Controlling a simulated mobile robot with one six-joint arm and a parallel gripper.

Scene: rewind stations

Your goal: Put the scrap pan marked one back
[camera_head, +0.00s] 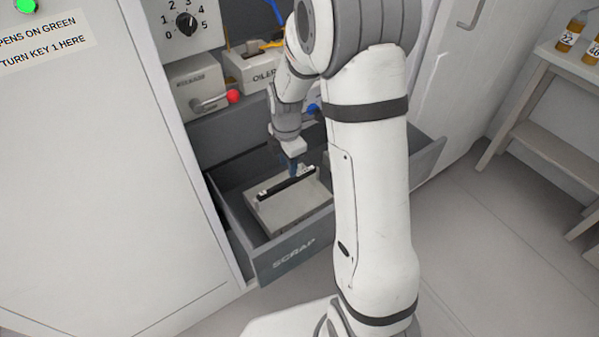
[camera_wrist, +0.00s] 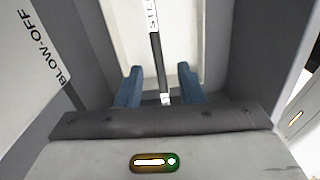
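A pale, flat-topped scrap pan (camera_head: 300,207) with a black bar handle (camera_head: 287,184) sits in the open grey drawer marked SCRAP (camera_head: 267,259). No number can be read on the pan. My gripper (camera_head: 292,168) points down just above the handle. In the wrist view my gripper (camera_wrist: 159,70) is open, its two blue fingers apart. The black bar (camera_wrist: 157,60) runs between them in the picture, with a gap on each side. I cannot tell whether the fingertips reach down around it. My arm hides the drawer's right part.
A cabinet (camera_head: 110,170) with a green light (camera_head: 26,5) stands at left. A numbered dial (camera_head: 186,22) and a red-knobbed lever (camera_head: 233,96) are above the drawer. An oiler box (camera_head: 250,68) stands behind. A shelf (camera_head: 545,150) with bottles is at right; the floor between is clear.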

